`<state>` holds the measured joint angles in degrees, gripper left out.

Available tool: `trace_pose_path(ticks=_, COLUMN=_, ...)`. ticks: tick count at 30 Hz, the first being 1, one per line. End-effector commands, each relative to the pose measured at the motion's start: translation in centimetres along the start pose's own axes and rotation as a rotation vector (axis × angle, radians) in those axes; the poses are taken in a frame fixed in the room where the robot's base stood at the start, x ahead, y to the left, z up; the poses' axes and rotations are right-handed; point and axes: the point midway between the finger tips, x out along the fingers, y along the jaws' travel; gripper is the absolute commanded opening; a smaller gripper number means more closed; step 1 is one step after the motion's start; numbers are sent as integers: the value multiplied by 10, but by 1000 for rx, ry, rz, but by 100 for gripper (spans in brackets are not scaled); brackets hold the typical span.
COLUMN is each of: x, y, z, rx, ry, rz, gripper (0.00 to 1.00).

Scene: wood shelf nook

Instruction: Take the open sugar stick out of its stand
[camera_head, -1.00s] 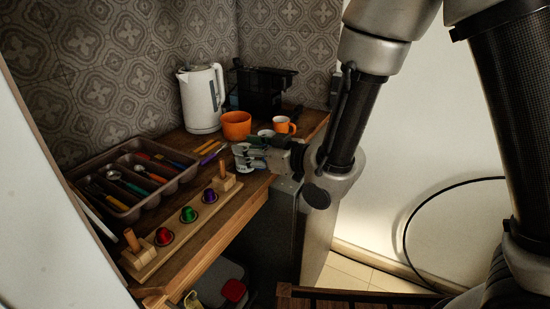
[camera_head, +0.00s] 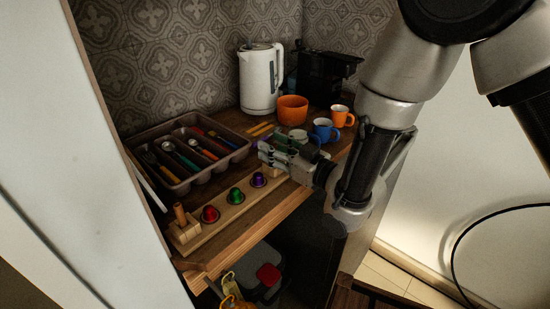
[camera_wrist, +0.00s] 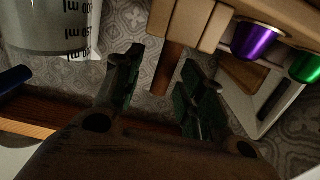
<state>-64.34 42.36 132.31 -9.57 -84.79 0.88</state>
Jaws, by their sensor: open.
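My gripper (camera_head: 270,154) is open at the right end of the wooden capsule rack (camera_head: 218,228), over the counter's front part. In the wrist view its two dark green fingers (camera_wrist: 163,88) are spread apart. The rack's wooden peg (camera_wrist: 175,62) shows between and beyond them; I cannot tell whether they touch it. I cannot clearly make out an open sugar stick or its stand. Thin yellow sticks (camera_head: 261,129) lie on the counter behind the gripper; I cannot tell what they are.
A clear measuring cup (camera_wrist: 45,25) is left of the fingers. An orange bowl (camera_head: 292,108), blue mug (camera_head: 324,131) and orange mug (camera_head: 341,116) stand beyond the gripper, near the white kettle (camera_head: 260,78). A cutlery tray (camera_head: 183,192) is at left; purple (camera_head: 258,180) and other capsules sit in the rack.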

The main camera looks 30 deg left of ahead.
Motion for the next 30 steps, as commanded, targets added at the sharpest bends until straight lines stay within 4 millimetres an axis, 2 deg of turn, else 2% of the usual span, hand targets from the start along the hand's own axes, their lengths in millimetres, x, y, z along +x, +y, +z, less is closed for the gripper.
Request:
trace_pose_path(ticks=5, x=0, y=0, z=0, rx=0, ry=-1, rz=0, gripper=40)
trace_pose_path(ticks=12, x=0, y=0, z=0, rx=0, ry=-1, rz=0, gripper=8)
trace_pose_path(ticks=13, x=0, y=0, z=0, rx=0, ry=-1, rz=0, gripper=6)
trace_pose_path(ticks=24, x=0, y=0, z=-2, rx=0, ry=0, rz=0, gripper=6)
trace_pose_path(ticks=30, x=0, y=0, z=-21, rx=-1, ry=3, rz=0, gripper=6)
